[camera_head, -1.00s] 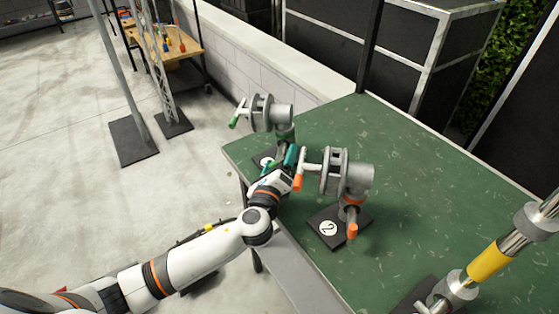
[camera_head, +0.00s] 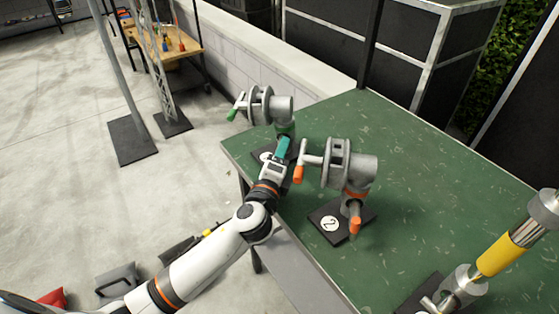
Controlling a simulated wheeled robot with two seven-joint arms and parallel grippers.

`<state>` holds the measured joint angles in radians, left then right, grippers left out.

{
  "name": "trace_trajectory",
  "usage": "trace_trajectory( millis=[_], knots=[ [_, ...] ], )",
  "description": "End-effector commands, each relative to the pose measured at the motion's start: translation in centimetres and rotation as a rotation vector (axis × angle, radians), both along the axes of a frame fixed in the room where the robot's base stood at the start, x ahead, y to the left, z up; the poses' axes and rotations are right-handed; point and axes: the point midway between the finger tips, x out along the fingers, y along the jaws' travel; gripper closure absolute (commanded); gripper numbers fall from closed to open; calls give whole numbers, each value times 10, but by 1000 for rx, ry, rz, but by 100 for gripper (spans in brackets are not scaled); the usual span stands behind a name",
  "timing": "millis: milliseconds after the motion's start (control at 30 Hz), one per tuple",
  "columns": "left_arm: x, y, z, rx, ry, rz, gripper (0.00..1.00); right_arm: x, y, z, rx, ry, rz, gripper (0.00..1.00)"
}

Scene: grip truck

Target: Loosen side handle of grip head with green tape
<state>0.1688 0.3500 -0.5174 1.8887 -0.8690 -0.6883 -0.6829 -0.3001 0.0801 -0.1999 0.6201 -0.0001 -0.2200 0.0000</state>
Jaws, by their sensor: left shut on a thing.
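The grip head with green tape (camera_head: 268,108) stands at the back left of the green table. Its green-tipped front handle (camera_head: 232,114) points left, and a green band (camera_head: 285,129) wraps its post. My left gripper (camera_head: 283,146) is at the lower front of this post, teal fingers close together, shut on the side handle. The fingers hide that handle. A second grip head with orange tape (camera_head: 350,162) stands just to the right, on a base marked 2, with orange-tipped handles. My right gripper is not in view.
The green table (camera_head: 440,170) is clear across its middle and back right. A yellow-banded metal post (camera_head: 495,258) stands at the lower right. A low white wall (camera_head: 270,70) and dark cases (camera_head: 410,50) are behind. The orange-taped head is close beside my left gripper.

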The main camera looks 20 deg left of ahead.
Motion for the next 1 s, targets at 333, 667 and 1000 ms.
trace_trajectory(
  millis=[333, 667, 1000],
  knots=[
    [0, 0, 0, -29, -2, -3, 44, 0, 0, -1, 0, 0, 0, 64],
    [0, 0, 0, -27, -2, -3, 24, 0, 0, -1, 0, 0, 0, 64],
    [-34, -2, -3, -29, 1, -4, 24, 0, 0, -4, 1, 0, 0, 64]
  ],
)
